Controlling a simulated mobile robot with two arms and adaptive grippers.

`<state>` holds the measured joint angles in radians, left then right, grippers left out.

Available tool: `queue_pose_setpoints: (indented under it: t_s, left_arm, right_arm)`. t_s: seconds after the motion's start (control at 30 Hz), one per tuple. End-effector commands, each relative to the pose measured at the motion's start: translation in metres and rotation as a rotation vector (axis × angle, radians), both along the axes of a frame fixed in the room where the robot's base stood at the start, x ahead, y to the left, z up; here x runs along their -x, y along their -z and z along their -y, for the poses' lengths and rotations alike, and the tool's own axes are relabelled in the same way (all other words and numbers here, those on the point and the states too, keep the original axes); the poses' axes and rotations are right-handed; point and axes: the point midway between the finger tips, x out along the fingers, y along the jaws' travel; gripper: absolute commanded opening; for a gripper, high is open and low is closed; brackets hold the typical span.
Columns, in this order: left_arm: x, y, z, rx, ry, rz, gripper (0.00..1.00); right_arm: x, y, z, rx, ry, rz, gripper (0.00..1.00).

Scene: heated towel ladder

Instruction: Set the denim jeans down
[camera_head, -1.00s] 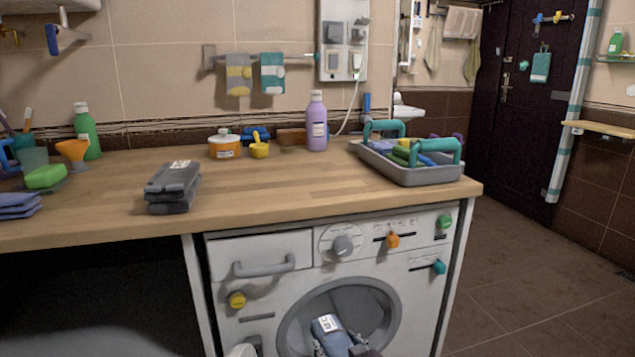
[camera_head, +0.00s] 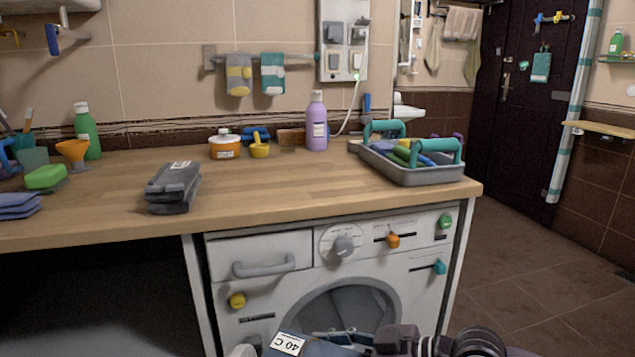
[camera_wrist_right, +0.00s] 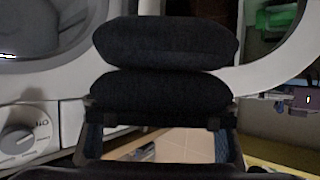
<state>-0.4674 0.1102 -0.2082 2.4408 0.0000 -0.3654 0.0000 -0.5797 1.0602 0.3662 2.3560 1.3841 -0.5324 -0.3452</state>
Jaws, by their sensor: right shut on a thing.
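The denim jeans (camera_head: 316,349) are a blue folded bundle with a white "40 C" label, at the bottom edge of the head view in front of the washing machine (camera_head: 300,270). My right gripper (camera_head: 345,338) is shut on them, and its arm comes in from the lower right. Most of the bundle is cut off by the frame. In the right wrist view two dark rounded pads of my right gripper (camera_wrist_right: 165,72) fill the middle, close together, and hide much of what is between them. My left gripper is not in view.
A wooden counter (camera_head: 250,190) runs above the machine. A dark grey folded stack (camera_head: 173,188) lies on its left part, and a grey caddy (camera_head: 420,173) with teal handles stands at its right end.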

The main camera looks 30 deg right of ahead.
Motion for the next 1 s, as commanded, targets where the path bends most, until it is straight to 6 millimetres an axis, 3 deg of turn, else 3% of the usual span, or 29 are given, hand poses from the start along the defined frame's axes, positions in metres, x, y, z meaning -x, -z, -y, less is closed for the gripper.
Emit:
queue_pose_setpoints:
  t_s: [0.4,1.0]
  left_arm:
    - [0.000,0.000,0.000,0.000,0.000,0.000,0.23]
    - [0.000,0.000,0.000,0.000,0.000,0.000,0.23]
  right_arm:
    - [0.042,-0.058,-0.039,-0.004,-0.271,0.010,0.23]
    - [0.042,-0.056,-0.030,0.003,-0.253,0.018,0.23]
